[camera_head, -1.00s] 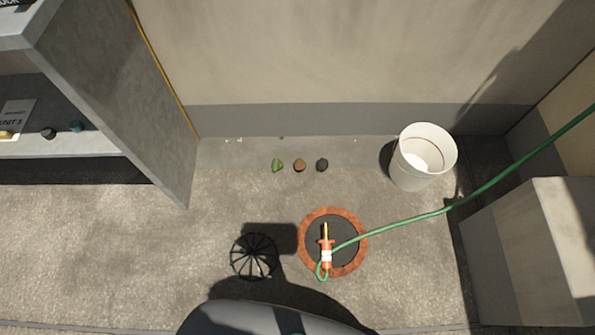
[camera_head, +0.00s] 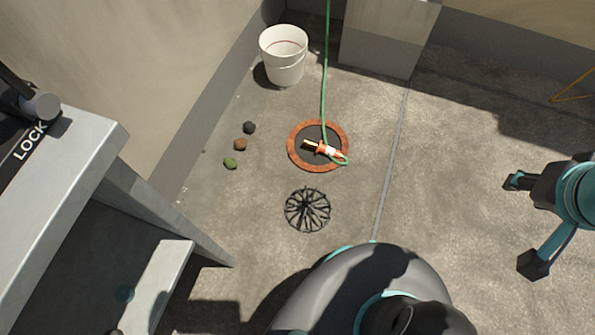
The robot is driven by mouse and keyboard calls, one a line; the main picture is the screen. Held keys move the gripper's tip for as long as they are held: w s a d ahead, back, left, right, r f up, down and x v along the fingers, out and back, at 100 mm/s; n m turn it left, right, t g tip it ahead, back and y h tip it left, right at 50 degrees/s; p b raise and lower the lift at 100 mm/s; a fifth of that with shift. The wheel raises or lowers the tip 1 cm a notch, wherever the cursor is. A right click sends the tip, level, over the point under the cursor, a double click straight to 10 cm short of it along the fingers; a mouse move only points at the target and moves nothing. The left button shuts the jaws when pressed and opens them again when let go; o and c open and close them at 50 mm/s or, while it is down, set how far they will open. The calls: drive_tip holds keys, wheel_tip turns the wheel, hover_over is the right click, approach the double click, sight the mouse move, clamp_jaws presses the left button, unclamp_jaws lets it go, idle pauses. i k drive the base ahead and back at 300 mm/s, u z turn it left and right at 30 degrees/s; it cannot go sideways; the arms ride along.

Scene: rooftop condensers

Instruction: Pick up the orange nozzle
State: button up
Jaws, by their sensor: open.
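The orange nozzle (camera_head: 319,148) has a brass tip and a white band. It lies on the dark centre of a round rust-coloured ring (camera_head: 293,152) on the floor. A green hose (camera_head: 325,80) loops from its right end and runs up out of the picture. My gripper (camera_head: 524,222) is at the right edge, its two dark fingers spread wide and pointing left. It is open, empty and well apart from the nozzle.
A black wire grate (camera_head: 307,210) lies below the ring. A green lump (camera_head: 230,163), a brown lump (camera_head: 240,144) and a dark lump (camera_head: 249,127) lie to its left. A white bucket (camera_head: 283,56) stands at upper left. A grey shelf (camera_head: 75,170) fills the left. Right floor is mostly clear.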

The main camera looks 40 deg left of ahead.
sight(328, 151)
drive_tip(key=k, duration=0.4)
drive_tip(key=u, duration=0.9)
drive_tip(key=i, duration=0.5)
